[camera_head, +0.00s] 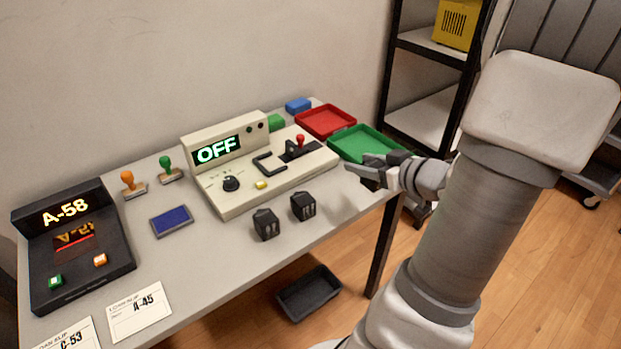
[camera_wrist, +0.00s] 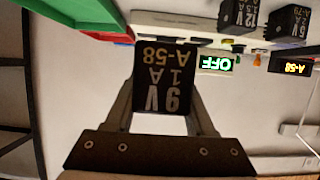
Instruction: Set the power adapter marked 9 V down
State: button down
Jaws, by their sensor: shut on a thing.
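The power adapter marked 9 V (camera_wrist: 162,82) is a black block with "9 V 1 A" and "A-58" on its face, upside down in the wrist view. My gripper (camera_head: 368,170) is shut on it; in the wrist view the fingers (camera_wrist: 162,112) clasp it from both sides. In the head view my gripper is above the table's right front edge, near the green tray (camera_head: 362,144). The adapter is hard to make out there. Two other black adapters stand on the table, left (camera_head: 266,224) and right (camera_head: 303,206); the wrist view shows their 12 V (camera_wrist: 240,16) and 5 V (camera_wrist: 292,22) labels.
A test unit (camera_head: 270,165) reading OFF stands mid-table, with a red tray (camera_head: 326,121) behind the green one. A black device (camera_head: 75,250) reading A-58, a blue pad (camera_head: 172,221), stamps and loan slips (camera_head: 140,311) are at left. A dark bin (camera_head: 308,293) is below.

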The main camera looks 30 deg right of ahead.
jog(key=b+x, duration=0.1)
jog(key=x, duration=0.2)
jog(key=f+b+x, duration=0.1)
jog(key=b+x, duration=0.1)
jog(key=x, duration=0.2)
jog(key=a+b+x, duration=0.1)
jog(key=x, duration=0.3)
jog(key=shift+s+f, duration=0.2)
jog(key=shift+f, duration=0.25)
jog(key=shift+d+f+b, duration=0.1)
jog(key=shift+f+b, duration=1.25)
jog(key=shift+f, duration=0.5)
jog(key=shift+f, duration=0.1)
jog(key=shift+c, duration=1.2)
grip_release()
jog(key=p+v, duration=0.5)
jog(key=v, duration=0.7)
